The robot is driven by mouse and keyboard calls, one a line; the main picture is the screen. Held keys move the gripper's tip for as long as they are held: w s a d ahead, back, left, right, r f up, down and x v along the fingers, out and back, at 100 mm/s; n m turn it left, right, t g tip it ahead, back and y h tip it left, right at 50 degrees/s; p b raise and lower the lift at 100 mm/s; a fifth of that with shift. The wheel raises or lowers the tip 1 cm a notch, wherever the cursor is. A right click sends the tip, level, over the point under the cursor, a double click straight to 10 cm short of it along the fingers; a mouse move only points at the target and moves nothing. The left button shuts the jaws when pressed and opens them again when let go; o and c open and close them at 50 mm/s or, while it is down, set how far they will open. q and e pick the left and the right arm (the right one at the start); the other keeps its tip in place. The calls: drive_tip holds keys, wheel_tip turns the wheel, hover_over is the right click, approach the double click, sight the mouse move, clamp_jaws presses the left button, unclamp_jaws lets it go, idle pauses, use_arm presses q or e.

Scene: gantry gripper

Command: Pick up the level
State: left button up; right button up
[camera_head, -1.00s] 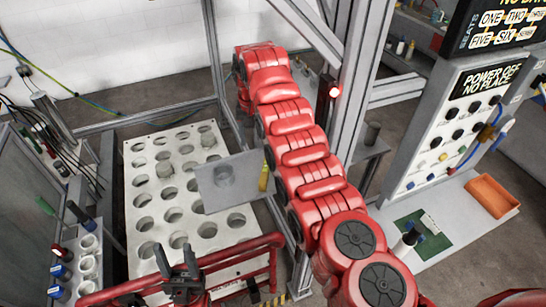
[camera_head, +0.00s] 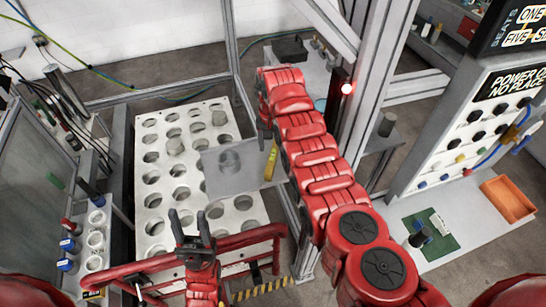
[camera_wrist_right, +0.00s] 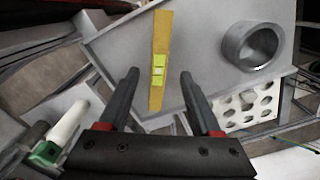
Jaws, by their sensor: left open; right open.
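The level is a thin yellow bar (camera_head: 271,160) lying at the right end of a grey plate (camera_head: 225,183) in the head view. In the right wrist view the level (camera_wrist_right: 160,58) shows yellow-green vials at its middle and lies on the grey plate (camera_wrist_right: 205,60). My right gripper (camera_wrist_right: 158,74) is open and empty, its fingertips left and right of the level's line; I cannot tell how far above it they are. My left gripper (camera_head: 191,228) is open and empty, pointing up, in front of the plate.
A grey ring-shaped part (camera_wrist_right: 252,46) stands on the plate beside the level. A white board with round holes (camera_head: 155,225) lies below. A metal frame post (camera_head: 365,100) rises close to my right arm. A bench with an orange tray (camera_head: 507,198) is at right.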

sight(272, 156)
drive_tip(key=shift+f, duration=0.6)
wheel_tip(272, 156, down, 5)
drive_tip(key=shift+r+b, duration=0.2)
drive_tip(key=shift+b, duration=0.6)
drive_tip(key=shift+r, duration=0.1)
clamp_jaws()
